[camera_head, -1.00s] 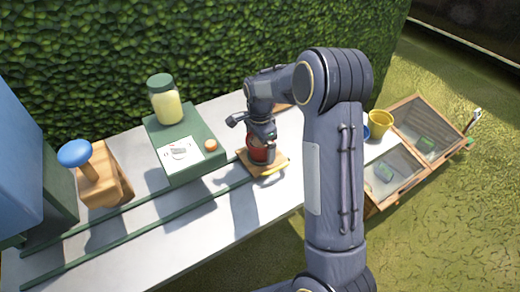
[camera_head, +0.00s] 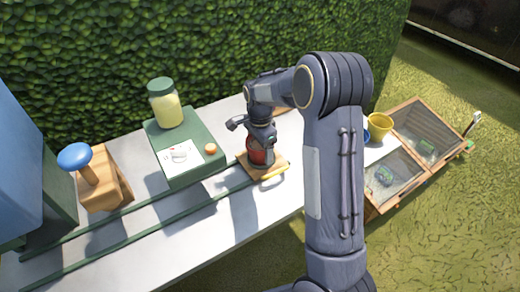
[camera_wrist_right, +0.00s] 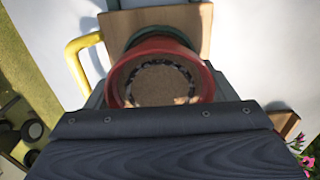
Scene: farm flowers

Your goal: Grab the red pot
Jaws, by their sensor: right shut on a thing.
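The red pot (camera_head: 257,157) stands on a small wooden board with a yellow handle (camera_head: 273,174) on the table. In the right wrist view the red pot (camera_wrist_right: 207,82) shows from above, with brown soil inside its round rim. My right gripper (camera_head: 262,141) reaches down over the pot from above and is shut on it. The gripper hides much of the pot in the head view, and the gripper body covers the pot's near side in the wrist view. My left gripper is not in view.
Left of the pot is a green box (camera_head: 206,172) with a jar (camera_head: 165,104) on it. A wooden block with a blue knob (camera_head: 75,155) stands further left. A yellow pot (camera_head: 380,126) and glazed wooden frames (camera_head: 398,177) are at right. A hedge (camera_head: 200,45) closes the back.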

